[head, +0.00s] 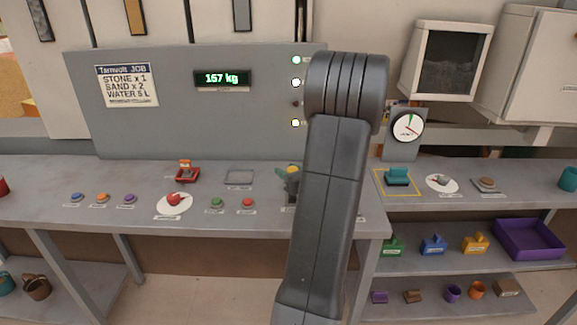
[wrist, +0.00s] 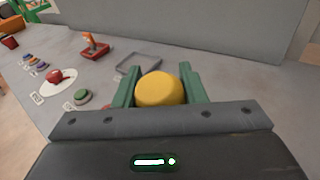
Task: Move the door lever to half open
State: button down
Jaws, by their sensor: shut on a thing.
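A yellow round knob (wrist: 159,89), apparently the top of the door lever, sits between the two green fingers of my gripper (wrist: 158,76) in the wrist view. My gripper is shut on this knob. In the head view the knob (head: 292,169) shows just left of my dark arm, near the right end of the console's grey counter. The lever's shaft and base are mostly hidden by my gripper and arm, so its angle cannot be told.
On the counter to the left are a red switch (head: 187,173), an empty rectangular outline (head: 239,177), a green button (head: 217,203) and a red button (head: 248,203). A panel display (head: 222,78) reads 157 kg. A dial gauge (head: 407,127) stands right of my arm.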

jog(key=w, duration=0.2)
jog(key=shift+w+g, duration=0.3)
jog(key=c, duration=0.9)
grip_release()
jog(key=shift+w+f, duration=0.1)
jog(key=shift+p, duration=0.3)
jog(key=b+v, duration=0.1)
jog(key=v, duration=1.3)
jog(key=shift+a, duration=0.15)
